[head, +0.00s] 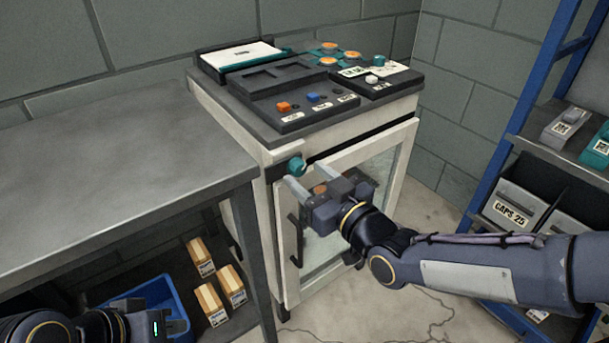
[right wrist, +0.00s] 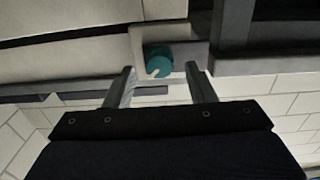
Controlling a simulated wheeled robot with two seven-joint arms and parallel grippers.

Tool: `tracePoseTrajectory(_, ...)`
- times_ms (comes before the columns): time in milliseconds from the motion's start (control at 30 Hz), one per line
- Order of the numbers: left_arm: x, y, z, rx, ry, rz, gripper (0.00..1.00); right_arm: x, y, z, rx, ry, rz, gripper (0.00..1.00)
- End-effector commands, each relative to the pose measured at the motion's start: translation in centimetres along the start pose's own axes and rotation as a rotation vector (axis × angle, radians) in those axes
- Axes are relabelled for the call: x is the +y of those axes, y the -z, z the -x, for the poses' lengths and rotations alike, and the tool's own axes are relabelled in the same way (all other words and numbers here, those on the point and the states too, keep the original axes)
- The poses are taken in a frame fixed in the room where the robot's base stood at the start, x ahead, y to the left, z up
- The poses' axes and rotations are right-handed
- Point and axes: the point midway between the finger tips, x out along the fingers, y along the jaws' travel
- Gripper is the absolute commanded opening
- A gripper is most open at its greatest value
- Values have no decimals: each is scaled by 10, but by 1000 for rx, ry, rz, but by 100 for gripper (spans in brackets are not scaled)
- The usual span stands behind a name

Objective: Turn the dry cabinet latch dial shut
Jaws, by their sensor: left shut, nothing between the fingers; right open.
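The dry cabinet (head: 262,190) is a white cabinet with a glass door, standing right of the grey bench. Its teal latch dial (head: 297,167) sits at the upper left front, above the door's dark handle (head: 296,240). My right gripper (head: 290,180) is open in front of the dial, close to it. In the right wrist view the dial (right wrist: 158,62) with its pale pointer mark lies just beyond and between the two fingertips (right wrist: 162,72), apparently not gripped. My left gripper (head: 165,328) is low at the bottom left, by the blue bin, its fingers hard to see.
On the cabinet top lie a dark control panel (head: 290,108), a white-topped tray (head: 240,55) and several orange discs. A grey bench (head: 110,170) stands left, with a blue bin (head: 160,290) and small boxes (head: 215,300) below. A blue shelf rack (head: 545,85) stands right.

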Motion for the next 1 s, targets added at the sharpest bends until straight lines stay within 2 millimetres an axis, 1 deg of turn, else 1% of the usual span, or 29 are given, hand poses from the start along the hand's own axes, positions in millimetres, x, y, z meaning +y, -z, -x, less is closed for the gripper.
tracePoseTrajectory(33, 0, 0, -1, 0, 0, 0, 0, 0, -1, -7, -1, 1, 0, 50)
tracePoseTrajectory(100, -1, -1, -1, 0, 0, 0, 0, 0, -1, -13, -1, 0, 0, 50)
tracePoseTrajectory(200, -1, -1, -2, 0, 0, 0, 0, 0, 0, -18, 0, -1, -1, 50)
tracePoseTrajectory(467, -1, -1, -2, 0, 0, 0, 0, 0, 0, -20, 0, -1, -1, 50)
tracePoseTrajectory(567, -1, -1, -2, 0, 0, 0, 0, 1, 0, -20, 0, -1, -1, 38)
tracePoseTrajectory(800, -1, -1, -2, 0, 0, 0, 0, 1, 0, -19, 0, -1, -1, 7)
tracePoseTrajectory(833, -1, -1, -2, 0, 0, 0, 0, 0, 0, -19, 0, -1, -1, 5)
tracePoseTrajectory(1000, -1, -2, -3, 0, 0, 0, 0, 0, -1, -19, 0, -1, 10, 5)
